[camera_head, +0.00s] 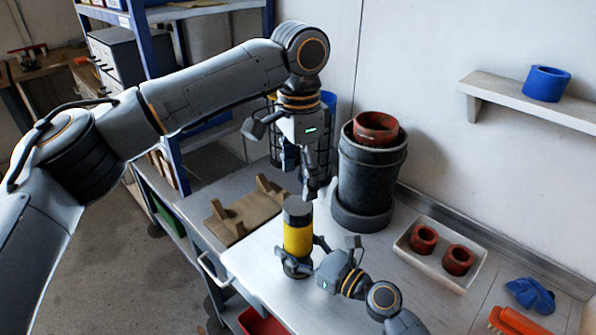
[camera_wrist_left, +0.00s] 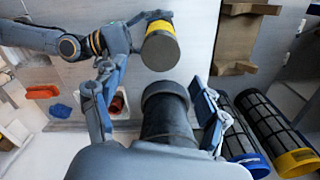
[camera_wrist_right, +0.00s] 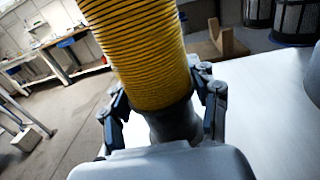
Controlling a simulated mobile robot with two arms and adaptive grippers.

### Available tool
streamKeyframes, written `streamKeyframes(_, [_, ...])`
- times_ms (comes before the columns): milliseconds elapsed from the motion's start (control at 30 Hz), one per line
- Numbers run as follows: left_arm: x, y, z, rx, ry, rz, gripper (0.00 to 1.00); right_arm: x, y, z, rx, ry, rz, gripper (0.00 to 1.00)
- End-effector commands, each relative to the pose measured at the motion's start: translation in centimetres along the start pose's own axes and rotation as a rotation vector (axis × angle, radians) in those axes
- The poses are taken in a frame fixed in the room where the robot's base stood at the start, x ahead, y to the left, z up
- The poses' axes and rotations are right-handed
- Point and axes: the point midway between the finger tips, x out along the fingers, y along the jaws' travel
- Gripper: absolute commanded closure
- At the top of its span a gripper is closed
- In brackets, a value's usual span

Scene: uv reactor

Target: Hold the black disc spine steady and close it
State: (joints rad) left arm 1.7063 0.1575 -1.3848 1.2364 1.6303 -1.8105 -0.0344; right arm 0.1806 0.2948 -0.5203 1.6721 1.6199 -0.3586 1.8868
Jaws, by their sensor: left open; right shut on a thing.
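The disc spine stands on the table as a yellow ribbed column (camera_head: 298,238) with a dark grey cap (camera_head: 297,208) on top and a dark lower end. My right gripper (camera_head: 298,260) is shut around its lower end, coming from the right. In the right wrist view the yellow ribs (camera_wrist_right: 140,50) rise above a dark part (camera_wrist_right: 174,124) between the fingers. My left gripper (camera_head: 302,178) is open and empty, pointing down just above the cap. In the left wrist view the cap (camera_wrist_left: 160,52) lies above the middle, apart from both fingers.
A black housing (camera_head: 365,180) with a red ring (camera_head: 376,127) stands close behind, right of my left gripper. A wooden stand (camera_head: 247,215) is to the left. A white tray (camera_head: 410,255) with two red rings, a blue clamp (camera_head: 530,294) and an orange tool (camera_head: 515,322) are right.

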Motion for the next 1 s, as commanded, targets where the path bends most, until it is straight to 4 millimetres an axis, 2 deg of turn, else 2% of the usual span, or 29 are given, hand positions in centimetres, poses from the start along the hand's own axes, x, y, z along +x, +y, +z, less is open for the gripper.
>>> streamKeyframes(100, [-0.2, -0.1, 0.1, -0.167, 0.0, 0.0, 0.26, 0.0, 0.0, 0.0, 0.001, 0.001, 0.001, 1.0])
streamKeyframes(300, [-0.3, -0.1, 0.1, -0.324, 0.001, 0.001, 0.26, 0.0, 0.0, 0.0, 0.001, 0.001, 0.001, 1.0])
streamKeyframes(767, [-0.1, -0.1, 0.1, -0.349, 0.0, 0.003, 0.26, 0.0, 0.0, 0.0, 0.001, 0.0, 0.001, 1.0])
streamKeyframes(867, [0.8, -0.1, 0.2, -0.348, -0.001, 0.003, 0.26, 0.0, 0.0, 0.0, 0.001, 0.0, 0.001, 1.0])
streamKeyframes(1000, [2.9, -0.1, 0.2, -0.348, -0.002, 0.004, 0.26, 0.0, 0.0, 0.0, 0.0, 0.0, 0.001, 1.0])
